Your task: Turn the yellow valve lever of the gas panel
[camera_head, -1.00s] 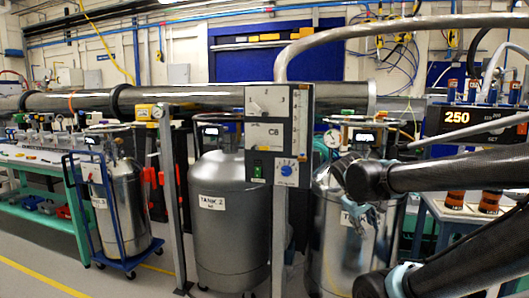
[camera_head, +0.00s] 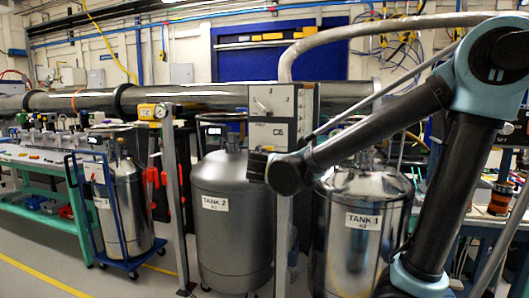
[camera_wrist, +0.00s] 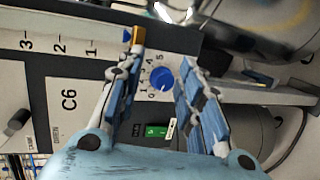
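I cannot make out a yellow valve lever for certain in either view. A small yellow box (camera_head: 147,112) with a round gauge stands on a post left of centre in the head view. My gripper (camera_wrist: 162,52) is open in the wrist view, its two fingers apart. A control panel marked C6 (camera_head: 265,134) is in front of it, also filling the left of the wrist view (camera_wrist: 68,125). Its blue knob (camera_wrist: 161,78) appears between the fingers, with a green switch (camera_wrist: 156,131) below. A small orange-brown piece (camera_wrist: 138,35) shows at the left fingertip; contact is unclear. My wrist hides the panel's lower part in the head view.
Tank 2 (camera_head: 222,225) and the shiny Tank 1 (camera_head: 350,255) stand behind and beside the panel post. A smaller tank on a blue cart (camera_head: 112,215) and a green bench (camera_head: 60,222) are at left. The floor at lower left is clear.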

